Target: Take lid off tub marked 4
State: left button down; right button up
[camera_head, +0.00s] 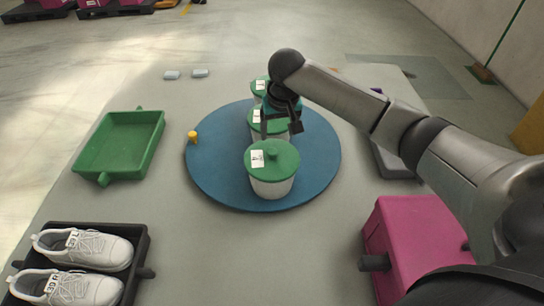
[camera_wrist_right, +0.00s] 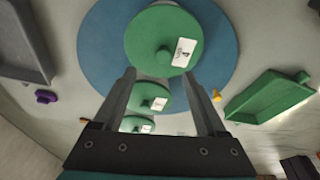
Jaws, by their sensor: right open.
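Three white tubs with green knobbed lids stand in a row on a blue round turntable (camera_head: 215,175). The front tub (camera_head: 271,187) has its lid (camera_head: 285,160) on, with a white label that seems to read 4. This lid is large at the top of the right wrist view (camera_wrist_right: 150,25). The middle tub (camera_head: 255,133) and back tub (camera_head: 259,86) are also lidded; their labels are too small to read surely. My right gripper (camera_head: 279,133) is open and empty, above the middle tub and behind the front lid's knob (camera_wrist_right: 163,56). My left gripper is out of view.
A green tray (camera_head: 120,145) lies empty at the left. A black tray (camera_head: 140,262) with white shoes is front left, a magenta box (camera_head: 412,240) front right. A yellow peg (camera_head: 192,136) stands at the turntable's left edge. A dark grey tray (camera_head: 393,163) is partly behind my arm.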

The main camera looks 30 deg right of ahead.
jog(key=b, duration=0.1)
send_over(272, 151)
jog(key=s, duration=0.3)
jog(key=x, duration=0.2)
jog(key=s+x, duration=0.1)
jog(key=x, duration=0.1)
jog(key=shift+w+a+f, duration=0.1)
jog(key=shift+a+f, duration=0.05)
jog(key=shift+f, duration=0.35)
jog(key=shift+w+f+b, duration=0.3)
jog(key=shift+f+b, duration=0.15)
jog(key=shift+f, duration=0.2)
jog(key=b+x, duration=0.1)
jog(key=x, duration=0.2)
jog(key=shift+w+a+b, duration=0.2)
jog(key=shift+w+b, duration=0.15)
jog(key=shift+b, duration=0.05)
jog(key=shift+w+f, duration=0.15)
jog(key=shift+f, duration=0.45)
jog(key=c, duration=0.6)
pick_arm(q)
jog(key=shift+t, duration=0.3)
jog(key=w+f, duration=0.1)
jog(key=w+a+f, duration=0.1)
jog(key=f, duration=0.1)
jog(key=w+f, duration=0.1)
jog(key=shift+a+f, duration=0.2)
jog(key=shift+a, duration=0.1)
pick_arm(e)
grip_shut()
